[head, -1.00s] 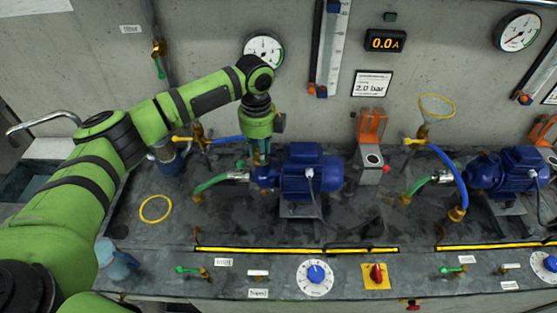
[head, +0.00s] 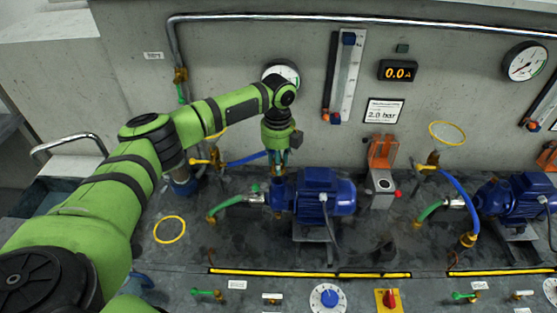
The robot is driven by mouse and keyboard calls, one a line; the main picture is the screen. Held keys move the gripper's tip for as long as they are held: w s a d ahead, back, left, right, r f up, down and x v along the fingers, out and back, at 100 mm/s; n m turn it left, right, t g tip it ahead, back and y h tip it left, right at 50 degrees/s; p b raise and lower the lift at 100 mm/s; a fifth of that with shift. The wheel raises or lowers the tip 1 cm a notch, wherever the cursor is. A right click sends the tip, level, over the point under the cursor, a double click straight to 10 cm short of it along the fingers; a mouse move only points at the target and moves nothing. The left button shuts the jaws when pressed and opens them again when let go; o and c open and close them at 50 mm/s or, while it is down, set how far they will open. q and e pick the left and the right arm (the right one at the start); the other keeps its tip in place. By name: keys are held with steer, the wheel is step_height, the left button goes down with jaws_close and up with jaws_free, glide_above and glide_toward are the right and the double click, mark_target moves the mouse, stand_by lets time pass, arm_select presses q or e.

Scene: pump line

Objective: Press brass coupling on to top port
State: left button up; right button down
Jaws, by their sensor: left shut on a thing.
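My left gripper (head: 277,168) points down over the inlet end of the left blue pump (head: 318,190). It is shut on the brass coupling, which is mostly hidden between the fingers. A blue hose (head: 246,160) runs from the yellow valve at the wall to the gripper. The pump's top port is directly below the fingers and hidden by them. I cannot tell whether the coupling touches the port or is seated on it. My right gripper is not in view.
A green hose (head: 232,204) joins the pump's left side. An orange-lidded switch box (head: 382,180) stands between the pumps. A yellow ring (head: 169,229) marks clear bench at the left.

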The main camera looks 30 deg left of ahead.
arm_select(q)
steer(key=shift+f+b, duration=0.4)
steer(key=shift+f, duration=1)
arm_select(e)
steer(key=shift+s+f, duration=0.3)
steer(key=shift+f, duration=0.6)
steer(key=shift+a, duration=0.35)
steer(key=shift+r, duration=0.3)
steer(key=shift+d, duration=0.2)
arm_select(q)
steer(key=shift+f, duration=0.5)
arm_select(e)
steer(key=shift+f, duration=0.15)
arm_select(q)
steer(key=o, duration=1.2)
steer(key=shift+c, duration=0.2)
